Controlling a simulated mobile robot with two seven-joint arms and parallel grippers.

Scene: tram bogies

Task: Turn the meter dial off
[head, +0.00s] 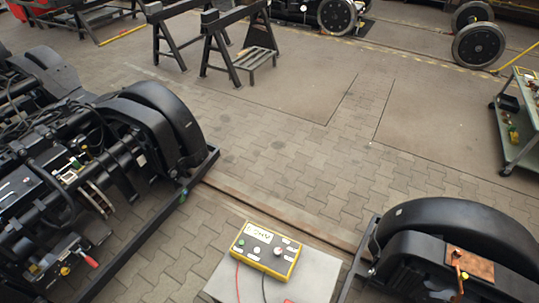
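A yellow meter (291,267) with a dark face lies on a light grey box top (318,275) at the bottom middle of the head view. Its face carries a pale display strip at the far edge, several white labels, a green spot at the left and small round controls near the middle. The dial (256,250) seems to be among these; its setting is too small to read. A red lead (237,283) and a black lead (263,288) run from the meter's near side. Neither of my grippers is in view.
Large black bogies (150,115) stand at the left, and another black bogie part (455,222) is close at the right. Black trestles (225,50) stand at the back. A tool cart (518,125) is at the right edge. The paved floor beyond the meter is clear.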

